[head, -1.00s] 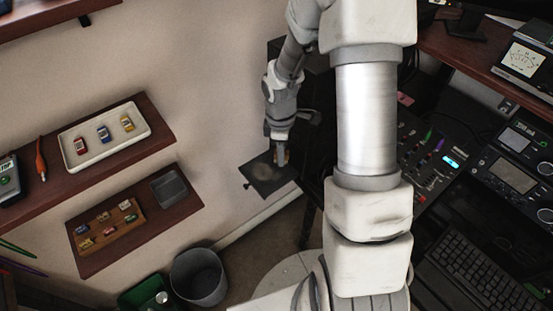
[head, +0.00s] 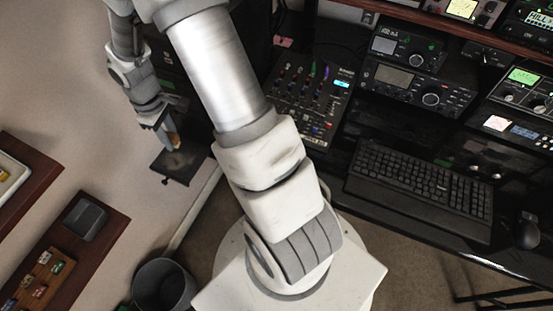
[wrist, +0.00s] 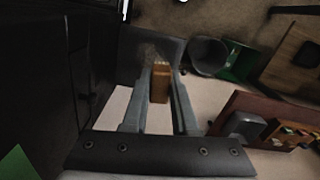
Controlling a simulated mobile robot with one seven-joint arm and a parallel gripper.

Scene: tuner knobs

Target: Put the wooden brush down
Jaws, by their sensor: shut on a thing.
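The wooden brush (wrist: 160,84) shows in the wrist view as a small brown block between the two grey fingers of my gripper (wrist: 160,92). The gripper is shut on it. In the head view my gripper (head: 171,143) points down at the left of centre, with a bit of the brown brush (head: 175,138) at its fingertips. A dark, flat square plate (head: 180,170) with a paler dusty patch lies just beyond the fingertips. I cannot tell whether the brush touches the plate. The brush's lower end is hard to make out.
A grey bin (head: 164,287) stands on the floor below. Wooden wall shelves hold a grey tray (head: 85,219) and small toy cars at the left. A desk with a mixer (head: 308,100), radios and a keyboard (head: 418,183) fills the right.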

